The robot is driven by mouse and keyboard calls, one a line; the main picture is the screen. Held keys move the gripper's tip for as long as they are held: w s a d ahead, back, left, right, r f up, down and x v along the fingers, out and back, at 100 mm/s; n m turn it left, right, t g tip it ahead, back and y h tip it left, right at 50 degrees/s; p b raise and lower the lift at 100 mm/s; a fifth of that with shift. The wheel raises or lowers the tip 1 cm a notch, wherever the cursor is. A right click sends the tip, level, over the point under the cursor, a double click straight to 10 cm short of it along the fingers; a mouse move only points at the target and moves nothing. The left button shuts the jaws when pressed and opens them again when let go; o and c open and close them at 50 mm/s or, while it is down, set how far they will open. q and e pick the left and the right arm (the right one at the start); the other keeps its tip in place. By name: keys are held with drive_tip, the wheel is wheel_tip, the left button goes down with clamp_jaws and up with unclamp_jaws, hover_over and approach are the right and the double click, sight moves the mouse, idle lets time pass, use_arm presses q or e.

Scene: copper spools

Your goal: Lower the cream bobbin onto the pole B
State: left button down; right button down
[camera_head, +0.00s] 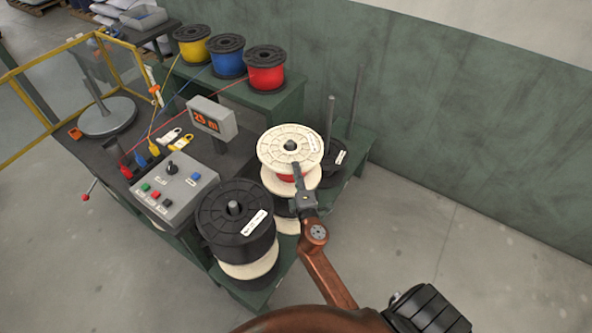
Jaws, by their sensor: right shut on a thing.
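The cream bobbin (275,145) has a pale upper flange, a strip of red winding and a pale lower flange. A dark pole tip (290,145) shows in its centre hole, so it appears to be around a pole; I cannot read which letter that pole bears. My right gripper (298,175) is shut on the bobbin at its near side, with the arm coming up from below. A dark spool with a pale flange shows partly beneath the bobbin; whether the bobbin touches it is hidden. My left gripper is out of view.
A black spool (225,220) on a cream one stands close in front. A control box (172,185) and display (213,118) are left. Yellow, blue and red spools (265,70) sit at the back.

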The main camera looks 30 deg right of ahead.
drive_tip(key=shift+r, duration=0.2)
drive_tip(key=c, duration=1.9)
unclamp_jaws()
drive_tip(key=shift+s+f, duration=0.1)
drive_tip(key=shift+f, duration=0.3)
drive_tip(key=v, duration=1.2)
drive_tip(key=shift+r, duration=0.3)
